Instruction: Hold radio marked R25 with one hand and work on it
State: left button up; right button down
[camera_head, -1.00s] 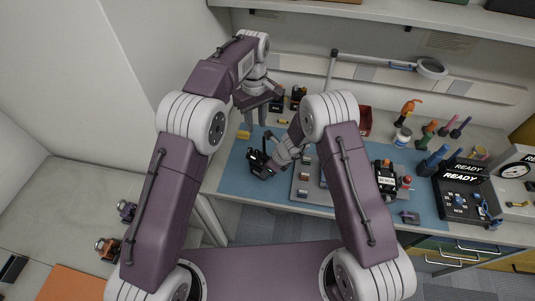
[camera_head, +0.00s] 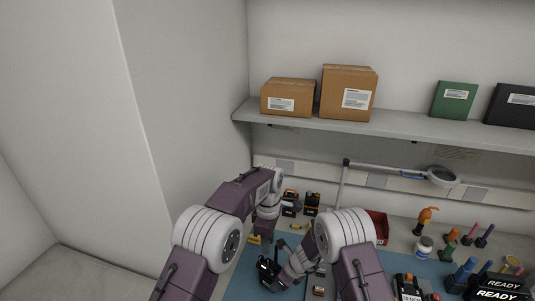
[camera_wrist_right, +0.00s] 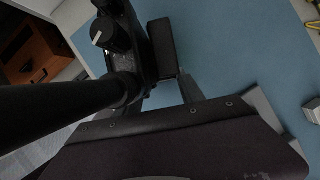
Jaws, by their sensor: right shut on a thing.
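A black radio (camera_head: 268,272) is held in my right gripper (camera_head: 275,270) over the blue mat, low in the head view. In the right wrist view the radio (camera_wrist_right: 108,38) shows a ridged knob with a pale line and a thick black antenna crossing the left side. My right gripper (camera_wrist_right: 168,75) is shut on its body. No R25 mark can be read. My left gripper (camera_head: 264,234) hangs behind and above the held radio, apart from it. Its fingers are too small and dark to tell open from shut.
Two orange-and-black units (camera_head: 290,204) stand at the back of the bench. A red bin (camera_head: 378,226), a magnifier lamp (camera_head: 441,177) and upright tools (camera_head: 484,236) are to the right. A READY display (camera_head: 502,287) sits front right. A shelf (camera_head: 400,126) with boxes overhangs the bench.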

aim_at(268, 259)
pick_arm(q)
notch_tip(268, 259, down, 7)
jog(key=shift+s+f, duration=0.1)
dwell(0.3)
grip_shut()
